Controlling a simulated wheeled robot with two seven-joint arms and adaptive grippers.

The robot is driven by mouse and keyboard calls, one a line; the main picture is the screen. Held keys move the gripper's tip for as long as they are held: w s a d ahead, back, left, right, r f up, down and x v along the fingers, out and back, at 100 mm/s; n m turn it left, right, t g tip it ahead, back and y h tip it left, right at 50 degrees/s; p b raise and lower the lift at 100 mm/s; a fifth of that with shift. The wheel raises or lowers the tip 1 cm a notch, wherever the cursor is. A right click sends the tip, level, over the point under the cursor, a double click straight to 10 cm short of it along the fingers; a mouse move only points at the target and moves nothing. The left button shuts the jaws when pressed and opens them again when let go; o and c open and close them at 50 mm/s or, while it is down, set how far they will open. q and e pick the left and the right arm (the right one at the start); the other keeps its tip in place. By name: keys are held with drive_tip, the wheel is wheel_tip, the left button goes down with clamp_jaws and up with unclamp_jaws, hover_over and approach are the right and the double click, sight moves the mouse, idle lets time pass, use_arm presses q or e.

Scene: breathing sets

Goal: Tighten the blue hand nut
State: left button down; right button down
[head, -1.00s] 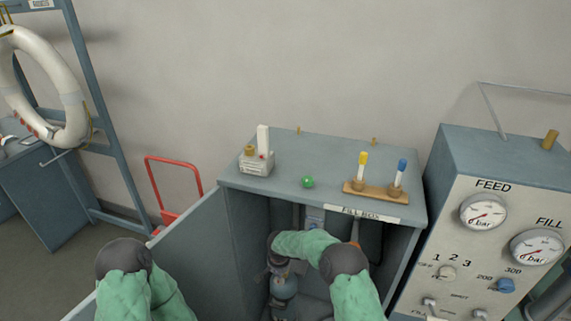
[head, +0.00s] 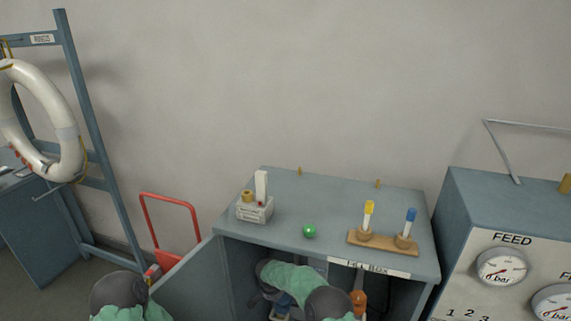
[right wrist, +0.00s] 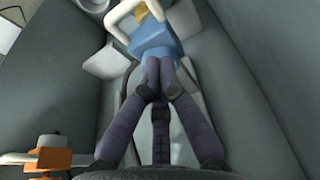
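The blue hand nut (right wrist: 150,38) shows at the top middle of the right wrist view, inside a grey box. My right gripper (right wrist: 159,60) reaches up to it. Its two fingers are drawn close together with their tips at the nut's near side, and they look shut on it. The tips hide the contact itself. In the head view my right arm (head: 290,281) reaches into the open fill box (head: 290,191), and its gripper is hidden there. Only a part of my left arm (head: 118,290) shows at the lower left; its gripper is out of view.
On the box top are a small white block rack (head: 254,212), a green ball (head: 310,231) and a wooden stand (head: 383,243) with yellow and blue tubes. The open door (head: 190,284) is left. A gauge panel (head: 500,290) stands right. An orange part (right wrist: 52,155) shows at lower left.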

sight(283, 299)
drive_tip(key=shift+s+b+x, duration=0.2)
drive_tip(key=shift+b+x, duration=0.55)
drive_tip(key=shift+x, duration=0.05)
drive_tip(key=shift+s+b+x, duration=0.15)
drive_tip(key=shift+b+x, duration=0.6)
drive_tip(key=shift+x, duration=0.05)
drive_tip(key=shift+a, duration=0.1)
drive_tip(key=shift+w, duration=0.2)
